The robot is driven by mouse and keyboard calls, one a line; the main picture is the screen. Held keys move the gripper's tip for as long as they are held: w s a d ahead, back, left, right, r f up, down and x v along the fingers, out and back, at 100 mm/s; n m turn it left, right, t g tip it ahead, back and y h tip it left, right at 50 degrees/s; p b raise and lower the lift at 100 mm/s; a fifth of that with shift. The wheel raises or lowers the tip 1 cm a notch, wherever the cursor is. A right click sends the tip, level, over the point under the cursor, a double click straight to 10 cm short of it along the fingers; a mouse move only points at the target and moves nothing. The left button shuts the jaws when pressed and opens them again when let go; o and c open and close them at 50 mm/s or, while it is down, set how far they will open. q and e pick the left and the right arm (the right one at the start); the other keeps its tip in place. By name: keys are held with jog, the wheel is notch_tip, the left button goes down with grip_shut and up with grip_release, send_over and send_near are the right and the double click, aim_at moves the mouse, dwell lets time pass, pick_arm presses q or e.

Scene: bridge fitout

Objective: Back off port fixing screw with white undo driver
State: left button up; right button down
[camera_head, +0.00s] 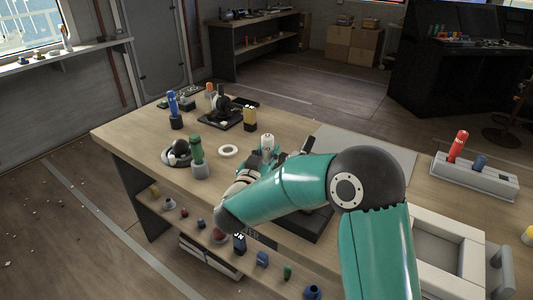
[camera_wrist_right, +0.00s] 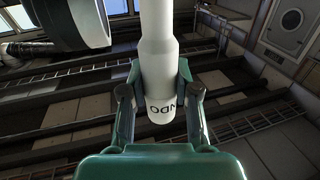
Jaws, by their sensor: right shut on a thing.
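The white undo driver (camera_wrist_right: 159,60) fills the middle of the right wrist view, with part of its "UNDO" lettering upside down near its lower end. My right gripper (camera_wrist_right: 157,85) is shut on it, one finger on each side. In the head view the white top of the driver (camera_head: 268,141) shows above my right gripper (camera_head: 262,160), over the workbench. My arm hides much of the bench below and in front of the gripper. I cannot make out the port fixing screw or whether the driver touches it. My left gripper is not in view.
A green driver (camera_head: 197,150), a white ring (camera_head: 228,151) and a blue driver (camera_head: 172,103) stand left on the bench (camera_head: 135,131). A grey rack (camera_head: 490,181) holds a red driver (camera_head: 458,145) at right.

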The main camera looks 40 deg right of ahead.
aim_at(267, 136)
jog(key=shift+f+b, duration=0.35)
jog(key=shift+f, duration=0.05)
dwell(1.3)
jog(key=shift+r, duration=0.1)
dwell(1.6)
jog(key=shift+r, duration=0.1)
jog(key=shift+r+p, duration=2.3)
jog(key=shift+r, duration=0.75)
